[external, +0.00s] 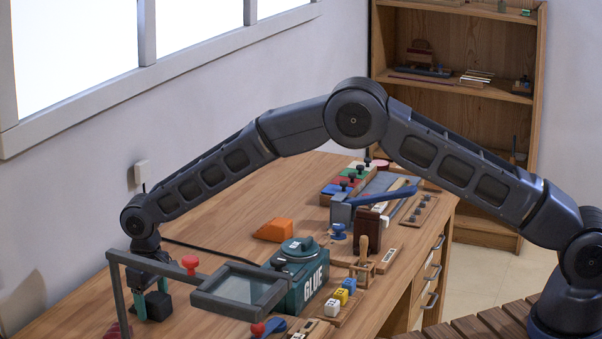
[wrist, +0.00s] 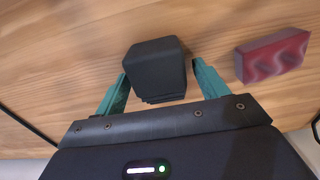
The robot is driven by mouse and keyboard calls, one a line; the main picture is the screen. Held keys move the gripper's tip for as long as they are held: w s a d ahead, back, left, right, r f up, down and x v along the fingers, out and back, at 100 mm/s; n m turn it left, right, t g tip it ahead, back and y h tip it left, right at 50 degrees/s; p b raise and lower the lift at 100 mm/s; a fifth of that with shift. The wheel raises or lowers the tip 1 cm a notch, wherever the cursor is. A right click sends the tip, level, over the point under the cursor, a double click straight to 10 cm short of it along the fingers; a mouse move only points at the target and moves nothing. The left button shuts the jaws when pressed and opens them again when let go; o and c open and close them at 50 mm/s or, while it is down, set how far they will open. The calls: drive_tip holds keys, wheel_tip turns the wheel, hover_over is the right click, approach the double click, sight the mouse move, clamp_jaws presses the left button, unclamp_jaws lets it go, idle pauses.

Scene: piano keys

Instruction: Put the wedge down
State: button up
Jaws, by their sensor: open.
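An orange wedge-shaped block (external: 274,230) lies on the wooden table behind the green glue box, well to the right of my gripper and apart from it. My gripper (external: 150,301) points down at the table's near left end. Its two teal fingers are spread in the wrist view (wrist: 160,72). A black block (wrist: 157,68) with a ridged near edge stands between them, with gaps visible beside the fingertips. The black block also shows in the external view (external: 158,306). I cannot tell whether it counts as a wedge.
A dark red patterned block (wrist: 272,55) lies right of the fingers in the wrist view. A framed magnifier (external: 240,289) stands beside my gripper, with the glue box (external: 312,284) behind it. Bare tabletop (external: 205,240) lies toward the wall.

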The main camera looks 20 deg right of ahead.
sight(151, 295)
wheel_tip(151, 295, up, 12)
idle(0.5)
